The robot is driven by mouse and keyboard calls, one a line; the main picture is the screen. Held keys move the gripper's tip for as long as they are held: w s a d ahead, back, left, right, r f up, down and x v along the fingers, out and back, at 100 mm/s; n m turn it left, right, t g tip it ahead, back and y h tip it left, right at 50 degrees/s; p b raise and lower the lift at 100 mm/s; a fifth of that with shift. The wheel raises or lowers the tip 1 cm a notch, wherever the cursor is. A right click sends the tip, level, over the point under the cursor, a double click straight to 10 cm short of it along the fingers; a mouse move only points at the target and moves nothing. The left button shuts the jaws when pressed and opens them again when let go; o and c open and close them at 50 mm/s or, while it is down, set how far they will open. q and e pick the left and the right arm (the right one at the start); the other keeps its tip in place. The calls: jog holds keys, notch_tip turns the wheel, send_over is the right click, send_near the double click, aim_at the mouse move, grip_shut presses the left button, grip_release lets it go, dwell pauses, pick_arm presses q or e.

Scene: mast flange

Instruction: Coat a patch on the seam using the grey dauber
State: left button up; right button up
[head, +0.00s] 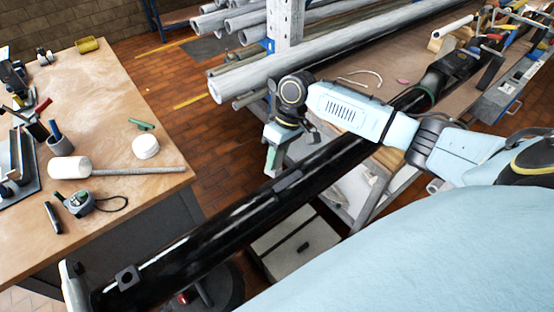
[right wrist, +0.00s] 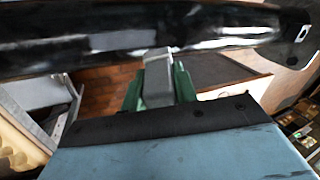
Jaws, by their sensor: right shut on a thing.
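The black mast (head: 225,228) runs diagonally from lower left to upper right in the head view. A thin light line (head: 165,250) lies along its near-left part, and a small dark grey rectangle (head: 288,182) shows on its upper side. In the right wrist view the mast (right wrist: 60,45) crosses the top, with pale streaks that may be glare or coating. My right gripper (head: 270,160) is beside the mast's far side. Its green fingers are shut on the grey dauber (right wrist: 158,70), whose tip overlaps the mast's lower edge; contact cannot be told. My left gripper is out of view.
A wooden bench (head: 110,100) at left carries a white-headed mallet (head: 70,167), a white round tub (head: 146,147), a tape measure (head: 80,203) and a marker (head: 52,217). Grey pipes (head: 250,75) lie on a rack behind my right arm. A pale box (head: 295,250) stands below the mast.

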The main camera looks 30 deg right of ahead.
notch_tip(320, 180, up, 2)
jog(key=shift+w+r, duration=0.1)
jog(key=shift+w, duration=0.05)
jog(key=shift+r, duration=0.75)
